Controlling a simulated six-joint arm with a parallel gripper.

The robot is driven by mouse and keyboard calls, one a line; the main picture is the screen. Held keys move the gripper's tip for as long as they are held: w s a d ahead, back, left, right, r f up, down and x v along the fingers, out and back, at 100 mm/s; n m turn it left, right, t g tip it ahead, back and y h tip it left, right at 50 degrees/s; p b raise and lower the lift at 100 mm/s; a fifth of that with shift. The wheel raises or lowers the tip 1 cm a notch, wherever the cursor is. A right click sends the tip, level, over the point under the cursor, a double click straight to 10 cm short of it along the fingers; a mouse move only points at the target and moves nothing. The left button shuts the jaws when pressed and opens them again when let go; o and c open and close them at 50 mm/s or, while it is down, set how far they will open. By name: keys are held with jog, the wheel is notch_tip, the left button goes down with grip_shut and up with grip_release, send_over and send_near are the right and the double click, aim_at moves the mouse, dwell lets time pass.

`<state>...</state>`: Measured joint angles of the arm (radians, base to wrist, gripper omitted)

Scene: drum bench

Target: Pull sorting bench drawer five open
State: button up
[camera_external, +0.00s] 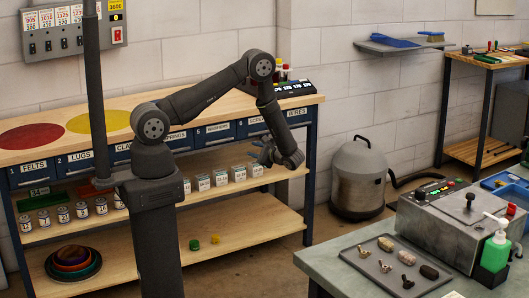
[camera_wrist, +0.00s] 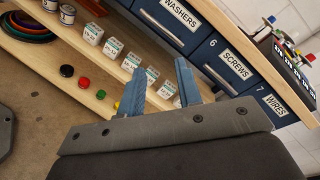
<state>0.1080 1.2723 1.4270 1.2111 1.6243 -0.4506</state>
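Drawer five, a dark blue front labelled WASHERS (camera_wrist: 178,18), is at the top of the wrist view with a pale bar handle (camera_wrist: 160,26) below its label. It shows small in the outside view (camera_external: 214,131), in the row under the wooden bench top, and looks closed. My gripper (camera_wrist: 160,86) has its two blue fingers apart with nothing between them. It is in front of the bench, below the drawer row, and apart from the handle in the wrist view.
The SCREWS drawer (camera_wrist: 232,68) and WIRES drawer (camera_wrist: 276,104) are beside drawer five, both closed. Several small labelled boxes (camera_external: 220,178) stand on the shelf (camera_external: 150,220) below. A grey vacuum canister (camera_external: 358,180) stands right of the bench. Open floor lies before the bench.

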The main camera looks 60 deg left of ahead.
aim_at(220, 141)
jog(key=s+a+f+n, duration=0.1)
jog(key=a+n, duration=0.2)
jog(key=a, duration=0.4)
jog(key=s+a+f+n+g+h, duration=0.1)
jog(key=s+a+n, duration=0.1)
jog(key=a, duration=0.6)
jog(key=s+a+f+n+g, duration=0.1)
jog(key=a+n, duration=0.3)
jog(key=a, duration=0.3)
jog(key=shift+s+a+h, duration=0.15)
jog(key=shift+a+h, duration=0.15)
jog(key=shift+a, duration=0.1)
grip_shut()
